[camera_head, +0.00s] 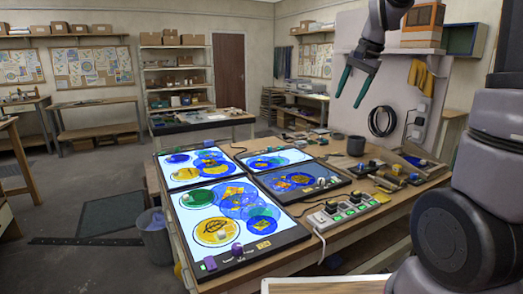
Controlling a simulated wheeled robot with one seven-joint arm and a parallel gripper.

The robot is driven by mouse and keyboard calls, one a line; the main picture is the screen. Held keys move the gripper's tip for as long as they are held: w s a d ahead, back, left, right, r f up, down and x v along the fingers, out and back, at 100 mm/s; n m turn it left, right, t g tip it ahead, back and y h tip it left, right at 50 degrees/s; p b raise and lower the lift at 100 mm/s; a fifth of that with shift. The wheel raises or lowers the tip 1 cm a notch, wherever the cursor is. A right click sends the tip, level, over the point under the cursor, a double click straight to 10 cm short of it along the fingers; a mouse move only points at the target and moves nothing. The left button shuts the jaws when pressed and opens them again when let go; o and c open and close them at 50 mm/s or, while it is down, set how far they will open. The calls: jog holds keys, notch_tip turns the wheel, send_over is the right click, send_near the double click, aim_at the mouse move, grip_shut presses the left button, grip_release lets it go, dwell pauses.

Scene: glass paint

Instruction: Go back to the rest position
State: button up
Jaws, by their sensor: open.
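My gripper (352,84) hangs in the air at the upper right, above the back part of the workbench (345,225). Its two teal fingers point down and stand apart, with nothing between them. My grey arm shows at the right edge and at the top. Below and to the left of the gripper, several lit panels lie on the bench with blue, yellow and green glass shapes on them. The nearest panel (283,240) has a small pinkish knob-like piece (237,248) and a purple piece (209,263) on it.
A power strip (340,210) with green lights lies right of the panels. A dark mug (355,146) stands behind it. A bin (155,235) stands left of the bench.

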jog(key=s+r+n+t, duration=0.1)
jog(key=s+n, duration=0.1)
jog(key=s, duration=0.9)
jog(key=s+a+r+n+t, duration=0.1)
jog(key=s+n+t, duration=0.1)
jog(key=s, duration=0.9)
jog(key=shift+s+r, duration=0.25)
